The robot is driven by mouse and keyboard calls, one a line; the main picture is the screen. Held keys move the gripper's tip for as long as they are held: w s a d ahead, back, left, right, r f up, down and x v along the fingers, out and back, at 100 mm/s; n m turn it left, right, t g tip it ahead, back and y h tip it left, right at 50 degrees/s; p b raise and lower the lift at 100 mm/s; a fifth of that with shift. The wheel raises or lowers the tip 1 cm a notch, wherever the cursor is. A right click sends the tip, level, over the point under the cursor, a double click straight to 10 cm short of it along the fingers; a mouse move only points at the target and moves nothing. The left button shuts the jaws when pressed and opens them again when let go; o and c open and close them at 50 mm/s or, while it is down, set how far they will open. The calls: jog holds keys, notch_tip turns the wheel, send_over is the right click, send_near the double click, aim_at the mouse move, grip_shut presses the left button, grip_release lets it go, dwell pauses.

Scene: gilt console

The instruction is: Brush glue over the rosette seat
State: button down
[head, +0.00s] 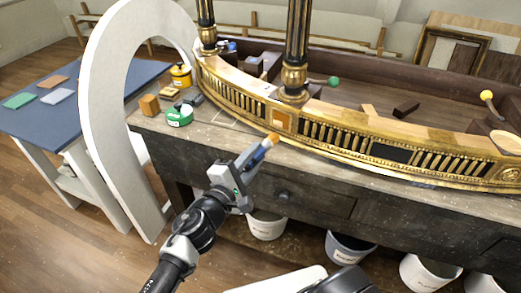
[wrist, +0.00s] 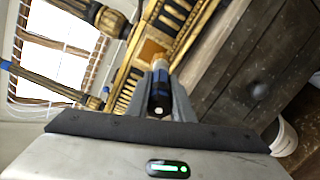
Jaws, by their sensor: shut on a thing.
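My gripper (head: 250,160) is shut on a brush with a dark and blue handle (head: 263,151) and an orange-tan tip. The brush points up and away toward the gilt console rail. The rosette seat (head: 281,120) appears as a bare orange-brown square on the rail's front, below the black and gold column. The brush tip shows just below and left of the seat; a touch cannot be made out. In the wrist view the brush (wrist: 160,92) sits between the fingers (wrist: 162,98), and the square seat (wrist: 151,50) lies just beyond its tip, partly covered by it.
The gilt rail (head: 345,140) curves along the workbench (head: 350,177). A pale arch (head: 97,110) rises left of the bench. White buckets (head: 266,225) stand below.

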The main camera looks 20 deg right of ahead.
jog(key=shift+s+a, duration=0.3)
